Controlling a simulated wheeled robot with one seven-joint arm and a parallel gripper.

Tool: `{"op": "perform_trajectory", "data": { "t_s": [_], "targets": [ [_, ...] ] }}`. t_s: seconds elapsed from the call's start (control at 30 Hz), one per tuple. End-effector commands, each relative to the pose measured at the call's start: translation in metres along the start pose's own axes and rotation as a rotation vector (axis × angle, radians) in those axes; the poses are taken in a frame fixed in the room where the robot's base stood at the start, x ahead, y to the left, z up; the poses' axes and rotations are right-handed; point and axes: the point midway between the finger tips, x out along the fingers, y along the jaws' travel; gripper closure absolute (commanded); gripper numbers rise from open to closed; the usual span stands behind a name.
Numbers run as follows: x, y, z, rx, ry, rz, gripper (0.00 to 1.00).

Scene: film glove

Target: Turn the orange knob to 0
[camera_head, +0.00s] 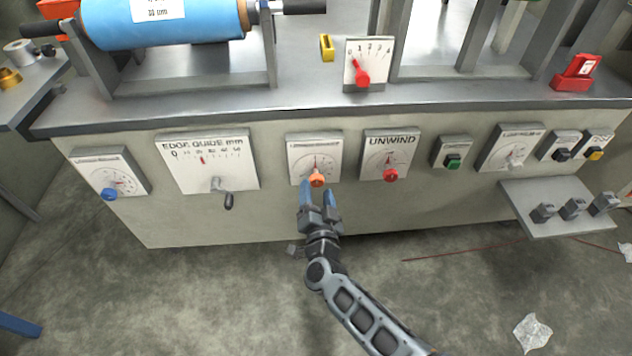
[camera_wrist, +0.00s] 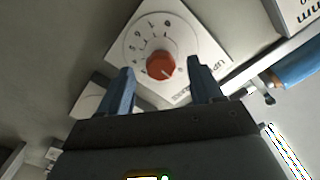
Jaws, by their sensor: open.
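The orange knob (camera_head: 317,180) sits at the lower part of a white dial plate (camera_head: 301,154) on the front of the machine. In the wrist view the knob (camera_wrist: 160,64) looks orange-red, with a small pale mark near its lower right edge; digits ring it on the plate. I cannot read its setting. My gripper (camera_head: 318,190) is open just below and in front of the knob. In the wrist view its two blue fingers (camera_wrist: 162,85) stand apart on either side of the knob, with nothing between them. I cannot tell how much depth separates them.
The edge guide panel (camera_head: 208,158) with its crank is to the left, and the unwind dial (camera_head: 390,152) with a red knob (camera_head: 390,175) is close on the right. A shelf (camera_head: 560,215) juts out farther right. The floor before the machine is mostly clear.

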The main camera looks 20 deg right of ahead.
Motion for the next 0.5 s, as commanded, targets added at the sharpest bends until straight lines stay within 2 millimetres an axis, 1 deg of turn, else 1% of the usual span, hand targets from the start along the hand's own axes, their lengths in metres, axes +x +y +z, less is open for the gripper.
{"op": "perform_trajectory", "data": {
  "t_s": [0.03,0.2,0.33,0.5],
  "targets": [
    [-0.010,-0.001,-0.001,0.000,-0.002,0.001,0.35],
    [-0.031,0.000,-0.001,-0.001,-0.001,0.000,0.35],
    [-0.038,0.000,-0.001,-0.001,0.000,0.000,0.35],
    [-0.040,0.000,0.000,-0.001,0.001,0.000,0.35]
  ]
}}
